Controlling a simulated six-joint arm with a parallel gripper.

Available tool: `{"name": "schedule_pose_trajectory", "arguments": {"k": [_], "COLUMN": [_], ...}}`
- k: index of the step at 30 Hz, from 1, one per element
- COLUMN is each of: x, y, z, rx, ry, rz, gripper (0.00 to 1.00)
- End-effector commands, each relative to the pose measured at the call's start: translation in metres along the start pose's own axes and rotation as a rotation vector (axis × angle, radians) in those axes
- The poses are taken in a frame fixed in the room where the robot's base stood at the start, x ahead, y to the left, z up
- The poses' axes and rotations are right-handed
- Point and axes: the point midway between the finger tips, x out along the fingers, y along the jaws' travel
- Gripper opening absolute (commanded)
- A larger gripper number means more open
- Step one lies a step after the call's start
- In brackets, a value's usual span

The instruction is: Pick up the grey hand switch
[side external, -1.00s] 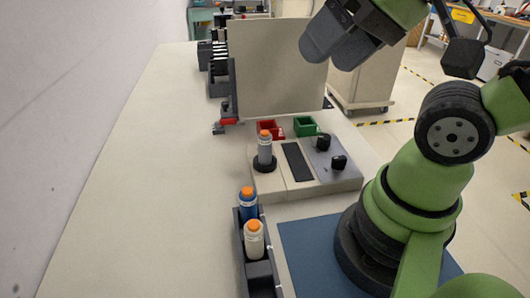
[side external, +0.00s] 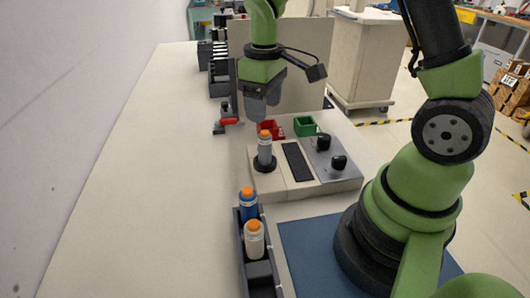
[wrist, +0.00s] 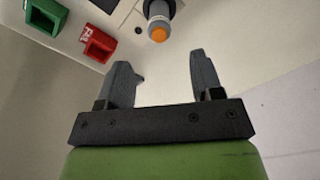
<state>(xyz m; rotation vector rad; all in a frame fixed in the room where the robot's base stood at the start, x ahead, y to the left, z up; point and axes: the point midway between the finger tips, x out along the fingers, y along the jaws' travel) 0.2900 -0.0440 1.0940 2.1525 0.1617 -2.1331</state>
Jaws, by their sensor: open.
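The grey hand switch (side external: 264,150), a grey cylinder with an orange button on top, stands upright in a dark round holder (side external: 264,166) on the beige console. It also shows in the wrist view (wrist: 160,14) at the top, its orange button facing the camera, beyond the fingertips and between their lines. My gripper (side external: 262,114) points down above and slightly behind the switch in the side view. Its two grey fingers (wrist: 159,62) are apart with nothing between them.
A red bin (side external: 271,129) and a green bin (side external: 305,126) sit at the console's back edge. Black knobs (side external: 323,142) stand on its right. A beige panel (side external: 306,85) stands behind. The table's left is clear.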

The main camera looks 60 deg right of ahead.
Motion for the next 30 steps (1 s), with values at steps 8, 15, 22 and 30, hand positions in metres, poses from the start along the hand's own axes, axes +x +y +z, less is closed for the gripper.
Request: {"name": "schedule_pose_trajectory", "arguments": {"k": [8,15,22,30], "x": [0.040,0.061,0.095,0.103], "y": [0.001,0.001,0.000,0.000], "z": [0.001,0.002,0.004,0.003], "rx": [-0.008,-0.007,-0.007,-0.006], "ry": [-0.015,-0.014,-0.013,-0.009], "rz": [-0.003,-0.002,-0.003,-0.001], "gripper": [0.60,0.60,0.60,0.60]}}
